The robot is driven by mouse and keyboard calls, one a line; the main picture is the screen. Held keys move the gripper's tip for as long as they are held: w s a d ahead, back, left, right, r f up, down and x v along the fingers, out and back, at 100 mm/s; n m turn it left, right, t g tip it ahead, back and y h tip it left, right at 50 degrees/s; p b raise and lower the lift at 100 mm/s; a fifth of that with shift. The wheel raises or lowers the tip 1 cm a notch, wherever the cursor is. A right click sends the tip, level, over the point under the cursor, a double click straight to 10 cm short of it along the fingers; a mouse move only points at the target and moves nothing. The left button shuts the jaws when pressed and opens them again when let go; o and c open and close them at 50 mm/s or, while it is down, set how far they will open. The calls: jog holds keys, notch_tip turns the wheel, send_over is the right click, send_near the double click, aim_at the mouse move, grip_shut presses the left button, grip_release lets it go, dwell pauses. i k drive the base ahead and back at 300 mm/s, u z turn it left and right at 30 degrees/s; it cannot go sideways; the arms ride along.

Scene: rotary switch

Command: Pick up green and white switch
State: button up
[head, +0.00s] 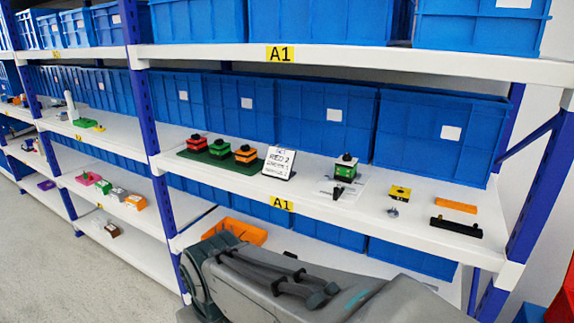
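The green and white switch (346,168) stands upright on the middle shelf, right of centre. It has a green and white body with a black knob on top. A small black part (338,191) lies just in front of it. The front of the switch faces me and nothing covers it. My grey arm crosses the bottom of the view, below and in front of the shelf, well apart from the switch. My gripper is not in view.
A white sign (278,162) and a green plate (222,158) with red and orange switches stand left. A yellow block (400,192), orange bar (456,205) and black bar (456,227) lie right. Blue bins (325,117) line the back; the upper shelf (380,59) overhangs.

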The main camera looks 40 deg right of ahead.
aim_at(344, 171)
jog(key=i, duration=1)
jog(key=z, duration=1.55)
